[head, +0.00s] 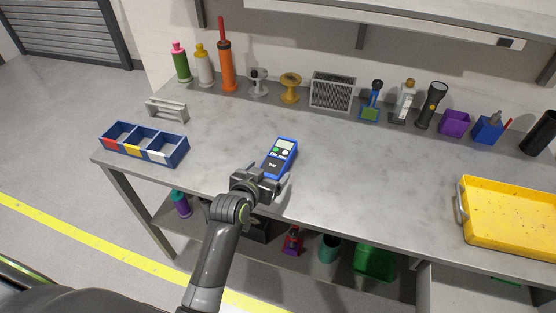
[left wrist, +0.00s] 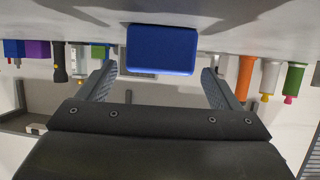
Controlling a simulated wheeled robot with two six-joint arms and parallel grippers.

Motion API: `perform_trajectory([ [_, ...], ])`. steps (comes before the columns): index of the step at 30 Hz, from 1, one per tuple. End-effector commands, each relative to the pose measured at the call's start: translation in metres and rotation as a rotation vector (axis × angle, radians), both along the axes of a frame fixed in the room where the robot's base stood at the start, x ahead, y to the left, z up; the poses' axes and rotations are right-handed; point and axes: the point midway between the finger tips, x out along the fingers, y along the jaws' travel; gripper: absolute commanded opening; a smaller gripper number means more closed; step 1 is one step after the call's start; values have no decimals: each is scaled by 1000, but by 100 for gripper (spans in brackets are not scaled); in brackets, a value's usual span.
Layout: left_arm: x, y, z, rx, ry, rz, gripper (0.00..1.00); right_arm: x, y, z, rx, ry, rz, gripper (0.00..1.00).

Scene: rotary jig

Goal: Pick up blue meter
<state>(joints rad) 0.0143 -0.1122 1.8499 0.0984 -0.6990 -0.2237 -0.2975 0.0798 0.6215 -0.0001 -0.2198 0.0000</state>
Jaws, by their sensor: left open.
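The blue meter (head: 281,157) lies on the grey workbench near its front edge, with its screen and buttons facing up. My left gripper (head: 262,181) is at the near end of the meter. In the left wrist view the blue end of the meter (left wrist: 161,50) shows ahead of and between the two open fingers (left wrist: 158,84), with gaps on both sides. The fingers hold nothing. My right gripper is not in view.
A blue three-part bin (head: 144,144) stands to the left, a yellow tray (head: 510,215) to the right. Bottles, spools, a speaker-like box (head: 332,91) and a flashlight (head: 431,105) line the back. The bench around the meter is clear.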

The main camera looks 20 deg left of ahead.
Motion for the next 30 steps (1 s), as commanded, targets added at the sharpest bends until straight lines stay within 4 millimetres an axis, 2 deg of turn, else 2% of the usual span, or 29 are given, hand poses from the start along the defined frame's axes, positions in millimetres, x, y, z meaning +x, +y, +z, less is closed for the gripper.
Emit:
perform_trajectory([
  [12, 37, -5, -21, 0, 0, 0, 85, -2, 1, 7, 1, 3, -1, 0],
  [22, 40, -6, -23, -1, 0, 0, 85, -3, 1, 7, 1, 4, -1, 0],
  [30, 40, -6, -23, 0, 0, 0, 50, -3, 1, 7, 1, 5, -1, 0],
])
